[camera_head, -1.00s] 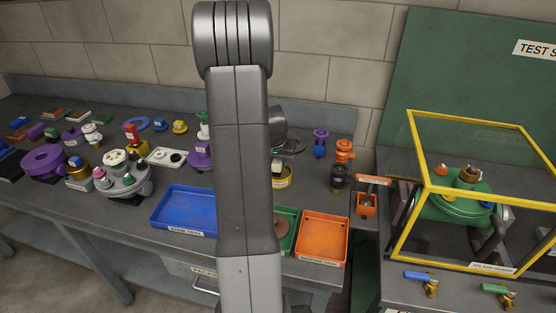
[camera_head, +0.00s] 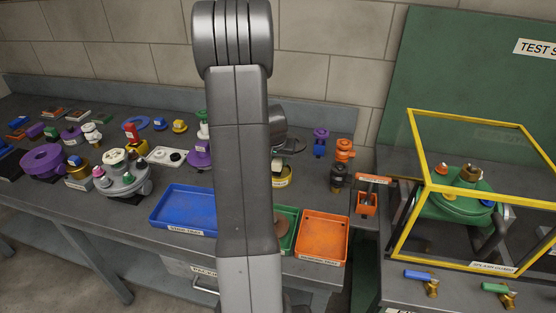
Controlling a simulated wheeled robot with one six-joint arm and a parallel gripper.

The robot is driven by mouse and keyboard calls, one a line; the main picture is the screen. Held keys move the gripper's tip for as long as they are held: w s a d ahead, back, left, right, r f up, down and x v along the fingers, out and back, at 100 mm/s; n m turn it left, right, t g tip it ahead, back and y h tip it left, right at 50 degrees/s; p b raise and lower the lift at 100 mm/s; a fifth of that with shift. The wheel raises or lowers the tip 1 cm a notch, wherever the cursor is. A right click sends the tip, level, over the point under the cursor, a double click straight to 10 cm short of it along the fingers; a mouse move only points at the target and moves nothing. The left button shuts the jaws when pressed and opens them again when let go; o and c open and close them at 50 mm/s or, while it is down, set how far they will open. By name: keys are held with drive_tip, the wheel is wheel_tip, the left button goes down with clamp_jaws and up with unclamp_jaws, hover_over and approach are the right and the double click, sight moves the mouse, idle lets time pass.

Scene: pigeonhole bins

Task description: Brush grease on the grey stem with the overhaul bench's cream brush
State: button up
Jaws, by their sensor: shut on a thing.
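My arm (camera_head: 240,160) stands upright across the middle of the view. Its grey wrist part (camera_head: 278,121) shows just right of it, but my gripper is hidden behind the arm. A small cream piece (camera_head: 277,164) shows at the arm's right edge, above a yellow tin (camera_head: 284,182) with a label. I cannot tell whether this piece is the cream brush, or whether it touches the tin. I cannot pick out the grey stem for sure. A grey valve body (camera_head: 128,184) with cream and pink parts on top stands on the left part of the bench (camera_head: 100,215).
A blue tray (camera_head: 185,230), a green tray (camera_head: 291,243) and an orange tray (camera_head: 322,262) line the bench front. Black and orange parts (camera_head: 339,176) stand behind them. A yellow-framed guard (camera_head: 470,189) encloses a green valve at right. Several small coloured parts crowd the left.

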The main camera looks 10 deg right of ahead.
drive_tip(key=shift+r+p, duration=1.65)
drive_tip(key=shift+r, duration=1.65)
drive_tip(key=shift+s+f, duration=0.1)
drive_tip(key=shift+f, duration=0.05)
